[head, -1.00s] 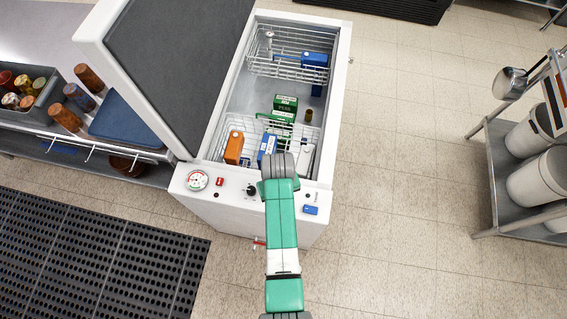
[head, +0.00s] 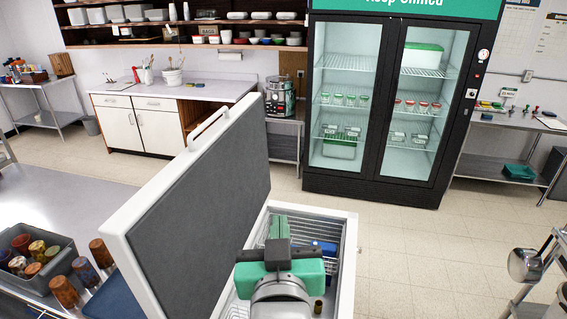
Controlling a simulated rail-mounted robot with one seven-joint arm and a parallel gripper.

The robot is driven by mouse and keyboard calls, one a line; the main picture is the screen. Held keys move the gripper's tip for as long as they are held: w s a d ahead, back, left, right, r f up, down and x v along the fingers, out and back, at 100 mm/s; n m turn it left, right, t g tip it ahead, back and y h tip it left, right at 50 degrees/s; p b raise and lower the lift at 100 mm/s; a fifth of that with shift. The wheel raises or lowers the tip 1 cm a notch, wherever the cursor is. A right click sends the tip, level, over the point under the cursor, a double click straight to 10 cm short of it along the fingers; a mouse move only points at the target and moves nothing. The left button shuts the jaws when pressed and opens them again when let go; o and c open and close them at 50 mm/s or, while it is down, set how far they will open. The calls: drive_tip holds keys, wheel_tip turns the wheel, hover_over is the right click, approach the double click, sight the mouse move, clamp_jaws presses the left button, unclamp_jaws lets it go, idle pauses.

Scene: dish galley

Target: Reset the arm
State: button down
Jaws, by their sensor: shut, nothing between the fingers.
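My gripper (head: 278,252) is in the head view at the lower middle, at the end of my green and grey arm, above the open chest freezer (head: 345,262). It is shut and holds nothing. I see it from behind, and its fingertips are hard to make out against the arm. My arm hides much of the freezer's inside.
The freezer's raised lid (head: 200,200) stands close on the left of my arm. A blue box (head: 322,247) lies in a wire basket inside. A glass-door fridge (head: 390,100) stands behind.

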drive_tip(key=s+r+m+t, duration=0.1)
drive_tip(key=s+r+t, duration=0.6)
drive_tip(key=s+r, duration=0.9)
wheel_tip(320, 180, up, 3)
drive_tip(key=shift+r, duration=0.15)
drive_tip(key=shift+d, duration=0.1)
